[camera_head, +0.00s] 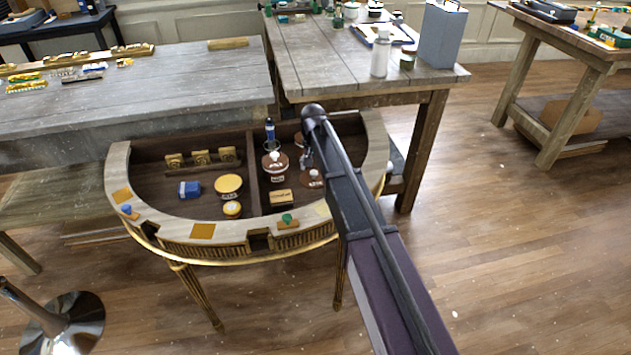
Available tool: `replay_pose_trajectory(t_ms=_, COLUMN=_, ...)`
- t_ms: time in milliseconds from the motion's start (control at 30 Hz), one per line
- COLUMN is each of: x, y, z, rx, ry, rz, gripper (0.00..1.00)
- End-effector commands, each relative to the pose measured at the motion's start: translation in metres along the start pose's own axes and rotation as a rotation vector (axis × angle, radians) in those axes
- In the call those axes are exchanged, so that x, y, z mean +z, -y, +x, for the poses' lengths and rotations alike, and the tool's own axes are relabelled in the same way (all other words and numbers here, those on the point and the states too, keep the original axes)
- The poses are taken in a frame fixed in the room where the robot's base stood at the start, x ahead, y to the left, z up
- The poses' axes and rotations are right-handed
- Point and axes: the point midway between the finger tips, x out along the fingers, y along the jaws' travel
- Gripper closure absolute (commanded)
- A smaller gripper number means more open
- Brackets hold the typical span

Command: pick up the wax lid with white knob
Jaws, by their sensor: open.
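Two round brown things with white knobs are in the right compartment of the half-round gilt console (205,250). One is a flat brown lid with a white knob (313,180), near the arm. The other is a brown lid with a white knob (275,160), a little to the left and further back, on what looks like a labelled tin. I cannot tell which one is the wax lid. My gripper (305,157) is open, pointing down just above and behind the flat lid. My arm hides part of the compartment's right side, and the fingertips show only small and dark.
A blue bottle (270,131) and a wooden block (281,197) share the compartment, and a divider (254,172) borders it. Left of the divider are a yellow-topped tin (228,184) and a blue box (189,189). A green knob (287,218) is on the front rim.

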Motion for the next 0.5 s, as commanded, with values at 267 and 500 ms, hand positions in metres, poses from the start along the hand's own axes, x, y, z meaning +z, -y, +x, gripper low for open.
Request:
replay_pose_trajectory(t_ms=267, x=0.001, y=-0.002, z=0.025, rx=0.000, ry=0.000, rz=0.000, gripper=0.22)
replay_pose_trajectory(t_ms=500, x=0.001, y=-0.002, z=0.033, rx=0.000, ry=0.000, rz=0.000, gripper=0.22)
